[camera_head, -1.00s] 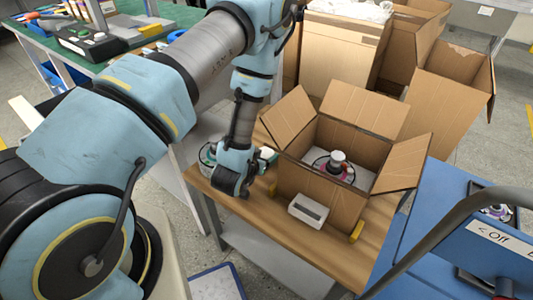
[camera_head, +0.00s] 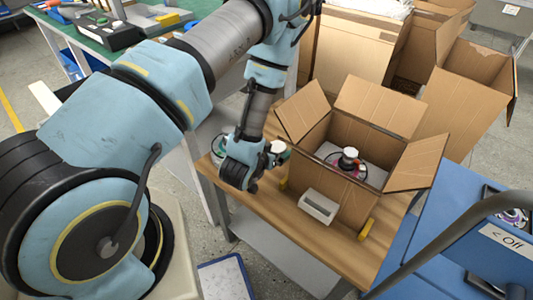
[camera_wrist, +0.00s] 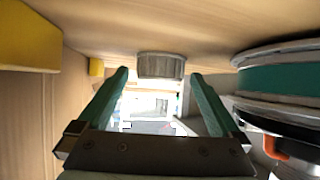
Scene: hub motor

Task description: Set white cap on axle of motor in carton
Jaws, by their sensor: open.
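My gripper (camera_head: 272,152) is low at the near left side of the open carton (camera_head: 389,154), pointing right. In the wrist view its two green fingers (camera_wrist: 160,82) are open. A short round cap with a pale, ridged side (camera_wrist: 162,66) shows between the fingertips against the wood, with a gap on each side. Its white top (camera_head: 278,146) shows in the head view. The motor (camera_head: 347,163) lies inside the carton on a pale bottom, with a white-topped upright part at its middle. The carton's flaps are spread open.
Another round motor-like part (camera_wrist: 285,80) is close on the right in the wrist view. A white box-like piece (camera_head: 318,207) and yellow blocks (camera_head: 366,229) are by the carton on the wooden table (camera_head: 290,225). More cartons (camera_head: 465,95) stand behind. A blue cart is on the right.

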